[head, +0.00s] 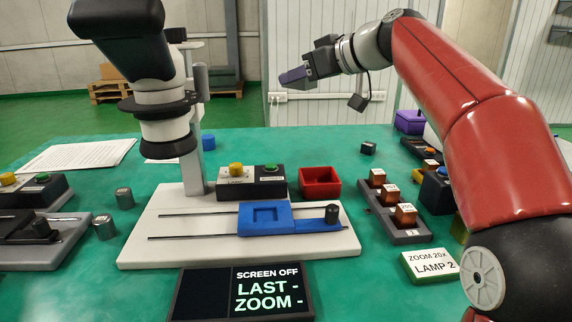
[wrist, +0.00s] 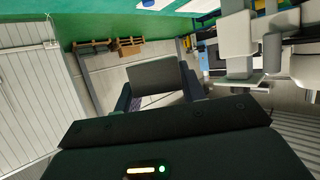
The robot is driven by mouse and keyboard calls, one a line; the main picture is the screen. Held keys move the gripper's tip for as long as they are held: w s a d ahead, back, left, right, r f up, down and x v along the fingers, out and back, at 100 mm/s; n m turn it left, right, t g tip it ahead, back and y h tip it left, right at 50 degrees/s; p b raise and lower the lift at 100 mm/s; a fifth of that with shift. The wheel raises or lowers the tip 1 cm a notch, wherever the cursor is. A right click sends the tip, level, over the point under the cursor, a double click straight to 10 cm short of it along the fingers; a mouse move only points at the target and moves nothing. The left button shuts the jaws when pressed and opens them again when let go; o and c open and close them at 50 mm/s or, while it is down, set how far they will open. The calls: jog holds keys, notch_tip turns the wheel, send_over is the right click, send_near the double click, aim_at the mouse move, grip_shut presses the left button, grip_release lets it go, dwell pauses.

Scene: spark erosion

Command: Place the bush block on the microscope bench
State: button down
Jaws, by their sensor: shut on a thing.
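My gripper (head: 293,76) is raised in the air, right of the microscope head and well above the table. It is shut on a block that I take to be the bush block. In the wrist view the block (wrist: 157,82) shows as a dark grey face between the two fingers. In the head view it is hard to separate from the fingertips. The microscope bench (head: 150,225) is a white base on the table with two dark rails. A blue slide (head: 265,217) with an empty square recess and a dark knob sits on the rails. The microscope (head: 160,110) stands over the bench's left.
A control box (head: 252,182) with yellow and green buttons and a red open tray (head: 319,182) stand behind the rails. A rack of brown blocks (head: 393,212) is at right. A screen (head: 241,292) reading SCREEN OFF is in front.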

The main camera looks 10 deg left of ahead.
notch_tip(320, 180, down, 17)
jog(key=b, duration=1.4)
jog(key=shift+f, duration=0.1)
jog(key=shift+f+b, duration=0.4)
jog(key=shift+b, duration=0.2)
jog(key=shift+f, duration=0.15)
jog(key=c, duration=0.8)
grip_release()
jog(key=shift+c, duration=0.2)
